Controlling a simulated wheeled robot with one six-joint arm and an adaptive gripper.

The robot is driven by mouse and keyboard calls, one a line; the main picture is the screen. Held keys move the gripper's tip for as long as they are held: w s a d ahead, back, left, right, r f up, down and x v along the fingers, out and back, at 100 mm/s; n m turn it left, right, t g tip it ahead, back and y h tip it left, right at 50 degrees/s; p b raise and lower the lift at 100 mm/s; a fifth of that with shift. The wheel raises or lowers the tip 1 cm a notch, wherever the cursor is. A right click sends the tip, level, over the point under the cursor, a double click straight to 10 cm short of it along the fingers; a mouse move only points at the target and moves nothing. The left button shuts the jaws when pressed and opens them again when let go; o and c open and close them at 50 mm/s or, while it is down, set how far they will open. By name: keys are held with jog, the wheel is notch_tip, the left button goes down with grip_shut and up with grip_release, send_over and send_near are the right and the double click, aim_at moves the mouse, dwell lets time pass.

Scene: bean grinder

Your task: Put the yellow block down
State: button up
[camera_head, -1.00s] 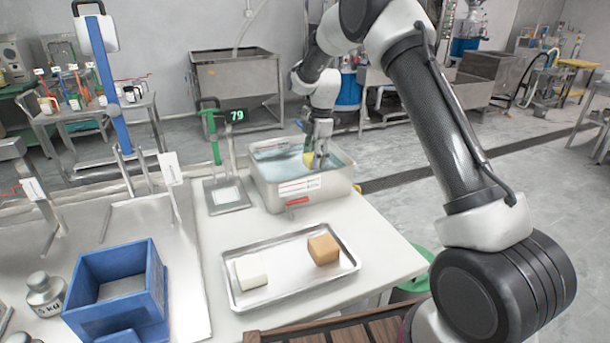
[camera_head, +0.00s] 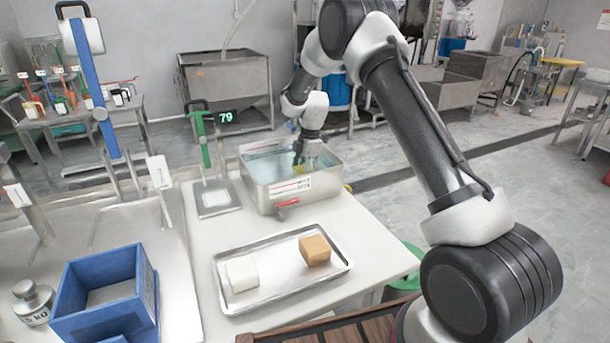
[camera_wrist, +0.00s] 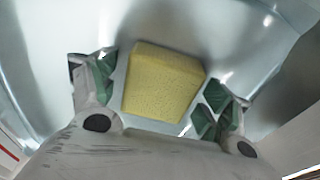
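The yellow block (camera_wrist: 162,82) lies inside the metal basin (camera_head: 300,188) of water. In the wrist view it sits between the two fingers of my gripper (camera_wrist: 158,92), slightly turned. A narrow gap shows between the block and each green finger pad, so my gripper looks open around it. In the head view my gripper (camera_head: 306,158) points down into the basin, and only a small yellow part of the block (camera_head: 300,169) shows there. Whether the block rests on the basin floor is hard to tell.
A metal tray (camera_head: 277,288) in front of the basin holds a white block (camera_head: 242,274) and a tan block (camera_head: 314,250). A scale with a display reading 79 (camera_head: 229,117) stands left of the basin. A blue box (camera_head: 100,300) is at the front left.

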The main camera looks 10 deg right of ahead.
notch_tip(320, 180, up, 12)
jog(key=d, duration=0.1)
jog(key=s+d+r+m+t, duration=0.1)
jog(key=s+d+r+m, duration=0.3)
jog(key=s+r, duration=0.45)
jog(key=s+d+r+m+t, duration=0.1)
jog(key=s+d+r+m, duration=0.45)
jog(key=s+r, duration=0.55)
jog(key=s+d+f+m+t, duration=0.1)
jog(key=s+m, duration=0.4)
jog(key=s, duration=0.6)
jog(key=s+d+f+m+t+h, duration=0.1)
jog(key=s+m, duration=0.4)
jog(key=s, duration=0.7)
jog(key=shift+s+d+f+m, duration=0.25)
jog(key=shift+d+f+m, duration=0.1)
jog(key=shift+d+f, duration=0.7)
jog(key=shift+d+r, duration=0.15)
jog(key=shift+r, duration=0.05)
